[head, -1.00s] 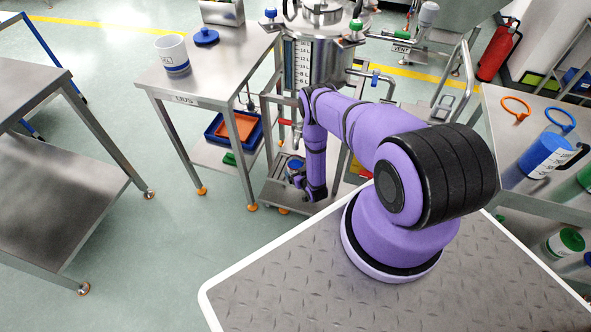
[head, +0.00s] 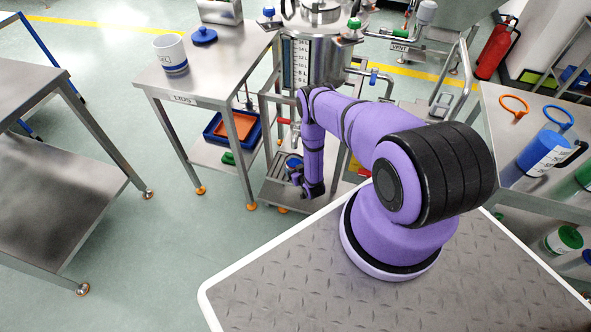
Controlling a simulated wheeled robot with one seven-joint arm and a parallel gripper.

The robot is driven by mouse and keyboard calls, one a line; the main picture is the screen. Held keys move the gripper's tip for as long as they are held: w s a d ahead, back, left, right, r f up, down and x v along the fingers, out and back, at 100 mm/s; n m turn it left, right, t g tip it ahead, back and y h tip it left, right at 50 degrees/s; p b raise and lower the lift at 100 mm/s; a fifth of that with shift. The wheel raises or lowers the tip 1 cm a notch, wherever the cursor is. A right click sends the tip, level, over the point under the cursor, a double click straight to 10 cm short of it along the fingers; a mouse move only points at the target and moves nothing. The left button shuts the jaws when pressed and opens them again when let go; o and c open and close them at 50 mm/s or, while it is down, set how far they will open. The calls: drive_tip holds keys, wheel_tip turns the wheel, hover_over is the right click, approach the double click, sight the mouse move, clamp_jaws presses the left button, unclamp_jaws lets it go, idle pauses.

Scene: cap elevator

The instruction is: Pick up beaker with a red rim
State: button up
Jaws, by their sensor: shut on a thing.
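My purple arm reaches down to the low shelf (head: 278,193) of the steel vessel stand in the head view. My gripper (head: 297,177) is small and partly hidden by my own wrist there. It is shut on a small round vessel (head: 293,163) with a bluish top, which looks like a beaker. I cannot make out a red rim on it, nor whether it touches the shelf. A white beaker (head: 170,52) with a blue band stands on the steel table at upper left, away from my gripper.
A blue lid (head: 204,35) lies on that steel table (head: 225,75). Blue and orange trays (head: 232,129) sit on its lower shelf. The stand's pipes and legs crowd my forearm. The floor at left (head: 160,250) is clear.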

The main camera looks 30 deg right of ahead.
drive_tip(key=shift+r, duration=0.7)
wheel_tip(320, 180, up, 2)
drive_tip(key=shift+r, duration=0.1)
drive_tip(key=s+a, duration=0.3)
drive_tip(key=s, duration=0.4)
drive_tip(key=s+a+r, duration=0.1)
drive_tip(key=s+a, duration=0.2)
drive_tip(key=s, duration=0.4)
drive_tip(key=shift+s+a, duration=0.3)
